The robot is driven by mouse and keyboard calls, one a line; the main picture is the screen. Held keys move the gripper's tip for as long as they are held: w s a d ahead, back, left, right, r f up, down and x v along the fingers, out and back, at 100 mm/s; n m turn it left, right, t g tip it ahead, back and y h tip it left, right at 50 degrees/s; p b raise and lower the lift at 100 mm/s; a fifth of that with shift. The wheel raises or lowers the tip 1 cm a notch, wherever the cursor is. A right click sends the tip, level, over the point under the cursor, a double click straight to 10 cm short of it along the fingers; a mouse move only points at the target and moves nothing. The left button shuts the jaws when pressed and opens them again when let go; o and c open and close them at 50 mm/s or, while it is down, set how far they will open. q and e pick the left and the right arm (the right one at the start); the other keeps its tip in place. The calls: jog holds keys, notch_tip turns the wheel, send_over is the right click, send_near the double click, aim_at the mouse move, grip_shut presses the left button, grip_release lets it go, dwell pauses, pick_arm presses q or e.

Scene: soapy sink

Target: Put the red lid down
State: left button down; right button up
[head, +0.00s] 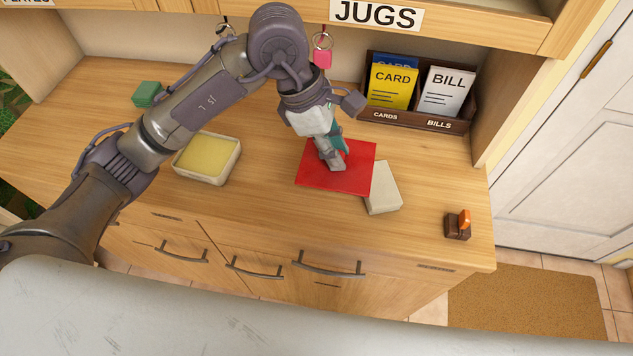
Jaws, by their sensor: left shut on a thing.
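The red lid (361,178) is a flat, bright red square in the middle of the wooden counter, in the head view. My left gripper (333,161) reaches over it from above, with its fingers shut on the lid near its middle. The fingers and wrist cover part of the lid's top. The lid's right edge overlaps a pale beige block (384,193) in the picture. I cannot tell whether the lid touches the counter or hangs just above it. My right gripper is not in view.
A cream tub with a yellow inside (189,178) stands left of the lid. A green block (147,94) lies further back. A card and bill rack (416,121) stands behind. A small brown item with an orange piece (457,228) sits near the front right edge.

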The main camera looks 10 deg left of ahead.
pick_arm(q)
jog(key=shift+f, duration=0.2)
jog(key=w+a+f+p, duration=0.1)
jog(key=a+f, duration=0.1)
jog(key=a, duration=0.1)
jog(key=a+f+p, duration=0.1)
jog(key=a+f, duration=0.1)
jog(key=a, duration=0.1)
jog(key=w+a+f+p, duration=0.1)
jog(key=a+f, duration=0.1)
jog(key=a, duration=0.1)
jog(key=shift+w+a, duration=0.35)
jog(key=shift+a, duration=0.05)
jog(key=shift+w+a+f, duration=0.15)
jog(key=shift+a+f, duration=0.25)
jog(key=shift+a, duration=0.05)
notch_tip(320, 180, down, 4)
jog(key=shift+r+p, duration=0.1)
jog(key=shift+p, duration=0.85)
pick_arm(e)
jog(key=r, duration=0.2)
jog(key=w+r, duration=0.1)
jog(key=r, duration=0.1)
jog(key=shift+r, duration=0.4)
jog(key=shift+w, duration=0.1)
